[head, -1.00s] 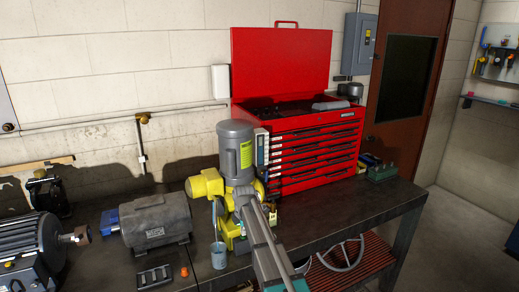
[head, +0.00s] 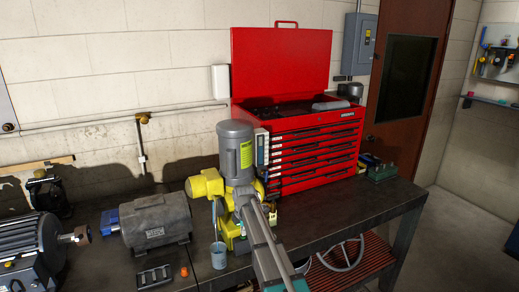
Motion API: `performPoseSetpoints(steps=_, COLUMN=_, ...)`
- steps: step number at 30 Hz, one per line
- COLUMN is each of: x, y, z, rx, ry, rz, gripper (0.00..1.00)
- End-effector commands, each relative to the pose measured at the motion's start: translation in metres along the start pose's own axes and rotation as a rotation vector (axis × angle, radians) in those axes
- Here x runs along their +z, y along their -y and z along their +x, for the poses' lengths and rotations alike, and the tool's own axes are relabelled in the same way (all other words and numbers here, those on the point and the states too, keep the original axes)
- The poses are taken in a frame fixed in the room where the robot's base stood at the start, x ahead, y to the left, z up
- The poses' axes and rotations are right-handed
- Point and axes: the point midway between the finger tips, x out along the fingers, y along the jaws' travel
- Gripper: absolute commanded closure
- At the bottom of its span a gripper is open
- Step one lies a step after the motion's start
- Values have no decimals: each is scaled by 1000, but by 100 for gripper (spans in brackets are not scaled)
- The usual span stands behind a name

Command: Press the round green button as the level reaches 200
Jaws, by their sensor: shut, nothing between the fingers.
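No round green button and no readable level figure can be made out. A grey motor (head: 236,152) with a yellow-green label stands upright on a yellow pump-like body (head: 203,186) on the bench. A small blue-grey cup (head: 218,256) stands below its left side, close to a thin tube. A narrow pale panel with dark markings (head: 262,150) stands beside the motor, too small to read. My grey arm reaches up from the bottom edge and its far end overlaps the yellow body. My gripper is hidden behind the arm, so its contact with anything cannot be told.
The dark bench (head: 320,218) is mostly clear right of the arm. A red tool chest (head: 310,150) stands behind it. A grey motor (head: 155,222) lies left of the cup, with a dark block (head: 153,276) and an orange piece (head: 184,271) in front. A larger motor (head: 28,250) sits far left.

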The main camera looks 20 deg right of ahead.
Motion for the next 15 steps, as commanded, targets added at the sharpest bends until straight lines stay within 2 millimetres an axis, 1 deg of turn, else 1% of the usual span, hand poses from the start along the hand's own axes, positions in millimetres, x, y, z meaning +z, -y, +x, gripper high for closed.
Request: performPoseSetpoints(steps=15, x=0, y=1, z=11, rx=0, ry=0, rz=0, gripper=100)
